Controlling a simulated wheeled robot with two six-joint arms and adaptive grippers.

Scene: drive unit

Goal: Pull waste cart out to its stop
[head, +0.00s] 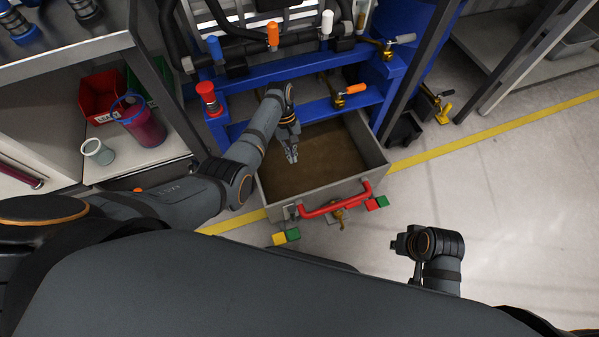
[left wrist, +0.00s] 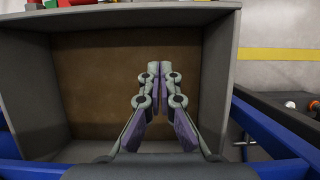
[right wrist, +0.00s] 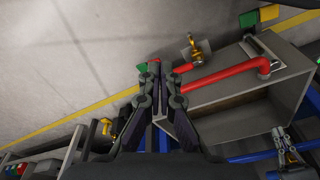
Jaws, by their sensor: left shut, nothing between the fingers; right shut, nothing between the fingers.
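The waste cart (head: 372,171) is a grey open-topped box with a brown floor, partly out from under the blue frame. Its red handle (head: 335,203) runs along the near wall. My left gripper (head: 292,157) is shut and empty, over the cart's interior; the left wrist view shows its closed fingers (left wrist: 158,68) above the brown floor. My right gripper (head: 396,245) is low at the right, apart from the cart in the head view. In the right wrist view its fingers (right wrist: 160,68) are shut and empty, and the red handle (right wrist: 222,74) appears beside them.
The blue frame (head: 290,69) with several coloured valve levers stands behind the cart. At the left a shelf holds a red bin (head: 98,97), a dark red jug (head: 140,122) and a pale cup (head: 97,152).

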